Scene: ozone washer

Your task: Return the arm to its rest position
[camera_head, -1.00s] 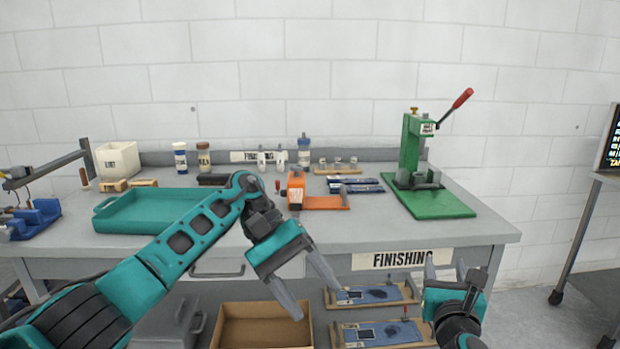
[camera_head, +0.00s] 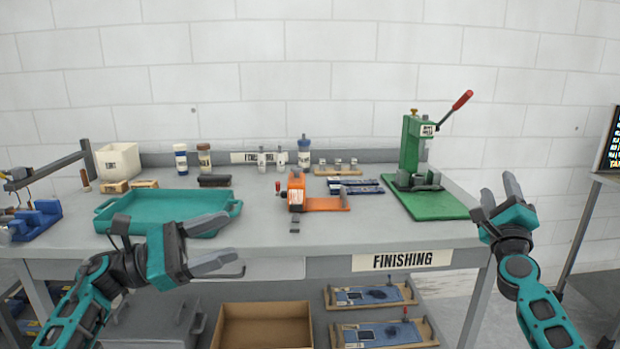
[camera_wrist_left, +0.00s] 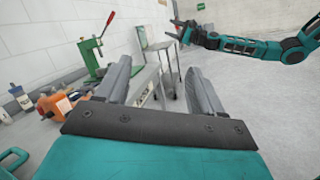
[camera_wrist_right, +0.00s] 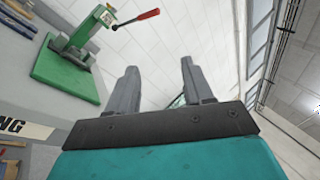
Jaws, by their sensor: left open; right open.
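My left gripper (camera_head: 226,243) is open and empty in front of the bench's front edge, at the lower left in the head view. Its fingers point right, and they show apart in the left wrist view (camera_wrist_left: 158,85). My right gripper (camera_head: 499,191) is open and empty at the right, beside the bench's right end, with fingers pointing up. Its spread fingers also show in the right wrist view (camera_wrist_right: 159,75), with nothing between them. Both arms are clear of the objects on the bench.
The grey bench (camera_head: 260,222) carries a teal tray (camera_head: 165,228), an orange fixture (camera_head: 322,203), a green press (camera_head: 434,206) with a red-tipped lever and a white bin (camera_head: 118,159). A cardboard box (camera_head: 265,312) and two boards sit below. A wheeled stand is at far right.

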